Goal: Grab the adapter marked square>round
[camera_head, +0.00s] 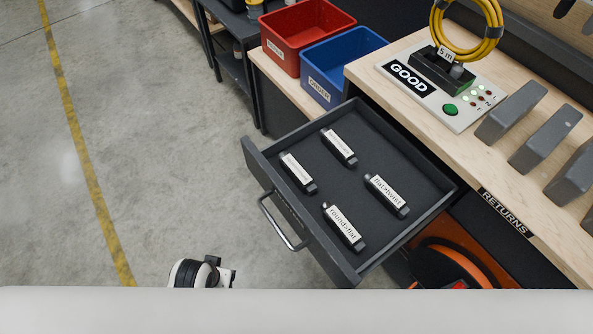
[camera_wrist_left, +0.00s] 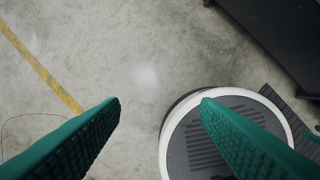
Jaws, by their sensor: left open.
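Several dark adapters with white labels lie apart in the open grey drawer (camera_head: 300,226) in the head view. The nearest adapter (camera_head: 344,227) reads "round>flat". The right adapter (camera_head: 386,195) seems to read "flat>twist". The labels on the left adapter (camera_head: 298,172) and the back adapter (camera_head: 339,147) are too small to read surely, so I cannot tell which is square>round. My left gripper (camera_wrist_left: 160,102) shows two green fingers, open and empty above the floor in its wrist view. No adapter shows there.
The drawer handle (camera_head: 283,224) sticks out at the front. The workbench (camera_head: 420,105) holds a "GOOD" test box (camera_head: 436,108), a yellow cable coil (camera_head: 465,50) and grey blocks (camera_head: 512,112). A red bin (camera_head: 303,40) and a blue bin (camera_head: 340,72) stand behind. The floor left is clear.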

